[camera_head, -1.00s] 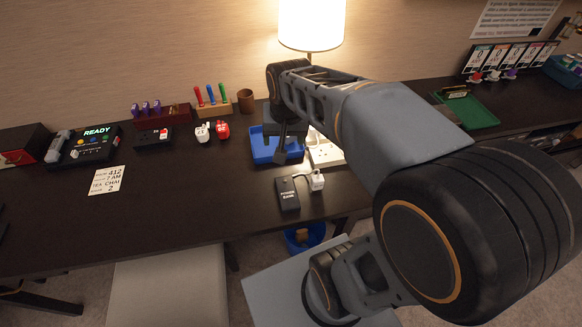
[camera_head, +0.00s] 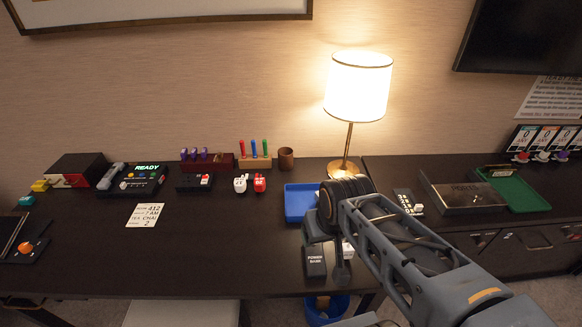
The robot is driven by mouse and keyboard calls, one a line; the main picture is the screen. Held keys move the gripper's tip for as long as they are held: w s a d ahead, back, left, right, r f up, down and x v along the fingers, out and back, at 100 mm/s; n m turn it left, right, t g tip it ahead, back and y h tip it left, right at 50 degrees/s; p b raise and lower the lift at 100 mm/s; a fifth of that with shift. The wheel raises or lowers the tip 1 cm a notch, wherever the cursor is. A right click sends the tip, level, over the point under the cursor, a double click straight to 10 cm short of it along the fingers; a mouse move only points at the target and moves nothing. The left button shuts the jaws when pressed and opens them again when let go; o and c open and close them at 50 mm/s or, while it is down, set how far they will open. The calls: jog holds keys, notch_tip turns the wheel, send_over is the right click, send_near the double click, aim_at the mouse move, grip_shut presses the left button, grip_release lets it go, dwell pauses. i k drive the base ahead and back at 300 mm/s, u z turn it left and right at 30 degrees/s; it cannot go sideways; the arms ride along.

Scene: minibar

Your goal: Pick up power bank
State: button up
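The power bank (camera_head: 315,262) is a small black block with white lettering. It lies near the front edge of the dark desk (camera_head: 220,255), below the blue tray (camera_head: 300,203). My gripper (camera_head: 341,268) points down at its right side, very close to it. I cannot tell whether they touch. The wrist hides what lies behind, and the finger spacing does not show clearly. A white plug (camera_head: 348,250) shows partly behind my gripper.
A lit lamp (camera_head: 357,85) stands behind my arm. Red and white plugs (camera_head: 250,184) lie left of the tray. A control box reading READY (camera_head: 133,180) and a white card (camera_head: 145,215) are further left. A blue bin (camera_head: 325,312) is below the desk edge.

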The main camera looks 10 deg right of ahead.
aim_at(315, 266)
jog(key=u, duration=0.05)
jog(key=k, duration=0.5)
jog(key=u, duration=2.3)
jog(key=k, duration=0.9)
jog(key=z, duration=0.2)
